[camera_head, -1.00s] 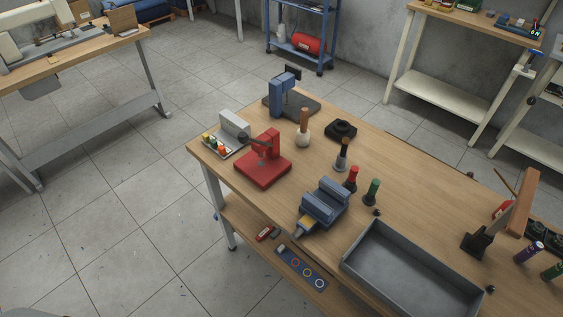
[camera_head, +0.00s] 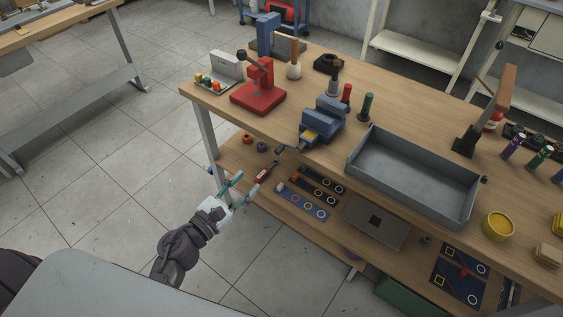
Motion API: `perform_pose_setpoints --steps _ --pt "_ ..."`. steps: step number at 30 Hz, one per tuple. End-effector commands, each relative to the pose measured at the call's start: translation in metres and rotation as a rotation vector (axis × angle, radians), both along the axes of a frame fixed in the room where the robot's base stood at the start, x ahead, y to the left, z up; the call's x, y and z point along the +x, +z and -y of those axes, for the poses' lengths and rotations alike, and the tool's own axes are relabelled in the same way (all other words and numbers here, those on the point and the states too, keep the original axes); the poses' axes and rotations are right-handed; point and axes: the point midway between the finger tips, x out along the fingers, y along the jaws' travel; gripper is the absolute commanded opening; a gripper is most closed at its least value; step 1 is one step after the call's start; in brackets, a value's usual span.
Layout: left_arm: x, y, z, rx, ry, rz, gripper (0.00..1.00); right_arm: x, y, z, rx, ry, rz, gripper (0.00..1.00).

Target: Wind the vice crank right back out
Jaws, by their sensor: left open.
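The blue-grey vice (camera_head: 324,117) stands on the workbench near its front edge, with a yellow block (camera_head: 311,135) at its front. A small dark bar, which looks like the vice crank (camera_head: 287,149), sticks out past the bench edge below the yellow part; its detail is too small to tell how far it is wound. My left gripper (camera_head: 245,185) is open and empty, with teal fingers, in front of the bench. It is lower and to the left of the crank, apart from it. My right gripper is not in view.
A red press (camera_head: 259,90) stands left of the vice, and a grey tray (camera_head: 415,175) to its right. Red and green-handled tools (camera_head: 367,105) stand close behind the vice. The lower shelf (camera_head: 236,158) holds several small items. The floor left of the bench is clear.

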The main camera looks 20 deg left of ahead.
Motion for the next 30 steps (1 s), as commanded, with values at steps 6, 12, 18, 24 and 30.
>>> perform_pose_setpoints --steps 6,12,18,24,30 --pt "0.033 0.004 0.012 -0.005 0.0 0.001 0.42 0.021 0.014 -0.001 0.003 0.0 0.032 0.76" --pt "0.075 0.004 0.027 -0.007 0.001 0.0 0.42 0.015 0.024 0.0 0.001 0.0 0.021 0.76" --pt "0.108 0.002 0.039 -0.009 0.001 -0.003 0.42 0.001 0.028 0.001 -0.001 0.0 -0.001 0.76" --pt "0.124 0.001 0.045 -0.008 0.001 -0.004 0.42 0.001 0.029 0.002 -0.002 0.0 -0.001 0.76" --pt "0.126 0.0 0.046 -0.007 0.001 -0.004 0.42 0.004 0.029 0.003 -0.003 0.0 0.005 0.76"
